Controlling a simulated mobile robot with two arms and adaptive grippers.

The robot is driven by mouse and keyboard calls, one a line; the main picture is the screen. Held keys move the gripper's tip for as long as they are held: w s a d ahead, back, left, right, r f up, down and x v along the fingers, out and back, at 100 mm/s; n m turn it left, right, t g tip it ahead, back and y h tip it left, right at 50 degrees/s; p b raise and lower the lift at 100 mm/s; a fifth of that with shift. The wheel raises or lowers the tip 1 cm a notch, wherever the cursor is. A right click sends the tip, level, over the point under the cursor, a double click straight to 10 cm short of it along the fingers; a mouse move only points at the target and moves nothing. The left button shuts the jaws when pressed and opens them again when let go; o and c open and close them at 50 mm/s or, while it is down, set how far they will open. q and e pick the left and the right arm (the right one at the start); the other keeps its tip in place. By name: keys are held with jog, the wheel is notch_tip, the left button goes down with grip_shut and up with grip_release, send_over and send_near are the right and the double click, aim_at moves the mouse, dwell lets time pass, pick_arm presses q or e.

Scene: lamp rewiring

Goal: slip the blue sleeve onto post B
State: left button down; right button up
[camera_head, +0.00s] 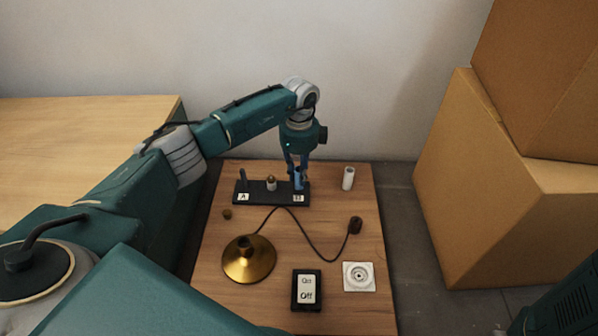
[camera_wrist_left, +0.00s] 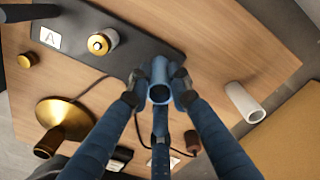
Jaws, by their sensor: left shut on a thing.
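The blue sleeve (camera_head: 298,180) is upright between the fingers of my left gripper (camera_head: 297,173), which is shut on it. In the left wrist view the sleeve (camera_wrist_left: 159,92) shows its open top end between the two fingertips (camera_wrist_left: 157,88). The sleeve is at the B end of the black post base (camera_head: 252,199), just behind the B label (camera_head: 298,198). Post B itself is hidden, so I cannot tell whether the sleeve is around it or above it. Post A (camera_head: 242,176) stands bare at the other end. My right gripper is out of view.
A white sleeve (camera_head: 348,179) stands right of the base. A brass-topped piece (camera_head: 271,183) stands mid-base. The brass lamp base (camera_head: 249,260), its cord and plug (camera_head: 355,225), an On/Off switch (camera_head: 307,289) and a socket (camera_head: 359,276) lie in front. Cardboard boxes (camera_head: 500,220) stand at right.

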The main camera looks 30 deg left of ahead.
pick_arm(q)
jog(key=shift+f, duration=0.15)
dwell(0.6)
jog(key=c, duration=1.5)
grip_release()
